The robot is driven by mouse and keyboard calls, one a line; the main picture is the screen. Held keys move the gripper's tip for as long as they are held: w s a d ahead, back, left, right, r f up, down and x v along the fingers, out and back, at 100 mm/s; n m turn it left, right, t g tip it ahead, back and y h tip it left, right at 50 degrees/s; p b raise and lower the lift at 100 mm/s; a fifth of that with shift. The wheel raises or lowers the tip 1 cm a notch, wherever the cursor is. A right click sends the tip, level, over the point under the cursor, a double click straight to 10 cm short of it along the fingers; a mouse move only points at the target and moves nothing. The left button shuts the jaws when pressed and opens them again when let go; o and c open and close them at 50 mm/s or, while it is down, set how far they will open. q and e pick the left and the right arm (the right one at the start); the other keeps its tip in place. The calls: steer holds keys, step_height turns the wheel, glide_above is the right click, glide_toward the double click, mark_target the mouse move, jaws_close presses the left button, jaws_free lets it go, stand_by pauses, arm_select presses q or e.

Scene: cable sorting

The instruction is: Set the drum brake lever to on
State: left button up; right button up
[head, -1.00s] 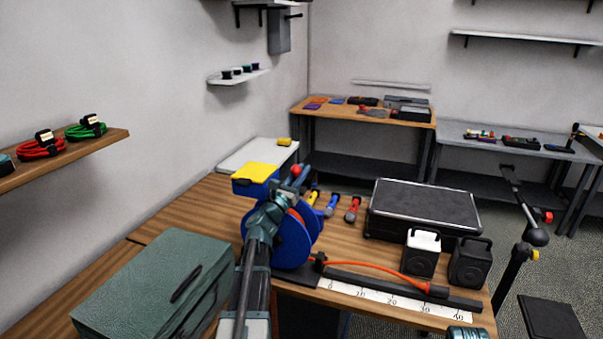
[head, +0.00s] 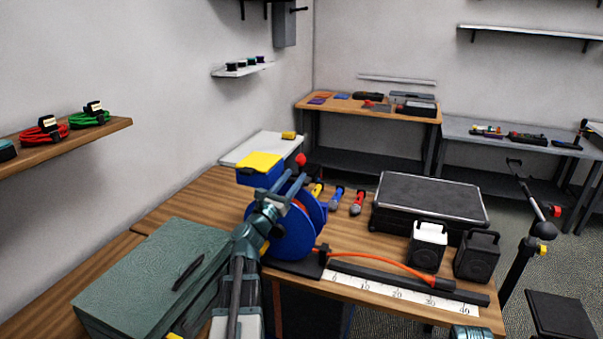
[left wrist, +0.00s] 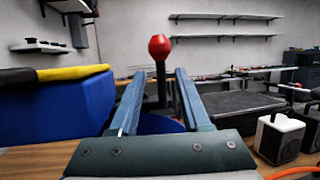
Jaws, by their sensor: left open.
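The drum brake lever has a red ball knob (head: 300,159) at the top. In the left wrist view the red knob (left wrist: 160,47) sits on an upright black stem. The blue cable drum (head: 312,235) stands on the wooden bench, with my left arm partly in front of it. My left gripper (head: 292,183) is open and empty, just below the knob in the head view. In the left wrist view the stem shows between the two fingers (left wrist: 160,78), beyond their tips, and the knob is above them. The lever's base is hidden.
A green case (head: 150,270) lies at the front left. A black case (head: 430,197), speakers (head: 428,245) and a ruler strip (head: 400,294) with an orange cable (head: 375,260) are to the right.

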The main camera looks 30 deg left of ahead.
arm_select(q)
steer(key=b+v, duration=0.1)
steer(key=v, duration=0.5)
arm_select(e)
step_height(320, 180, down, 2)
arm_select(q)
steer(key=w+d+f+m+g+h+p, duration=0.1)
steer(key=d+f+m+g+h, duration=0.3)
steer(key=d+m, duration=0.5)
steer(key=w+d+f+m+g+h+p, duration=0.1)
steer(key=d+f+m+g+h, duration=0.3)
steer(key=d, duration=0.9)
steer(key=d+f+m+g+h, duration=0.35)
steer(key=d+m, duration=0.45)
steer(key=d, duration=0.3)
steer(key=s+d+f+m+g+y+p, duration=0.2)
steer(key=s+d+f+m+g+y, duration=0.1)
steer(key=s+d+f+m+g, duration=0.65)
steer(key=s+f+m+g+y+p, duration=0.1)
steer(key=s+m+y, duration=0.7)
steer(key=m, duration=0.2)
steer(key=shift+f+y+p, duration=0.35)
steer(key=shift+f, duration=0.05)
arm_select(e)
step_height(320, 180, up, 6)
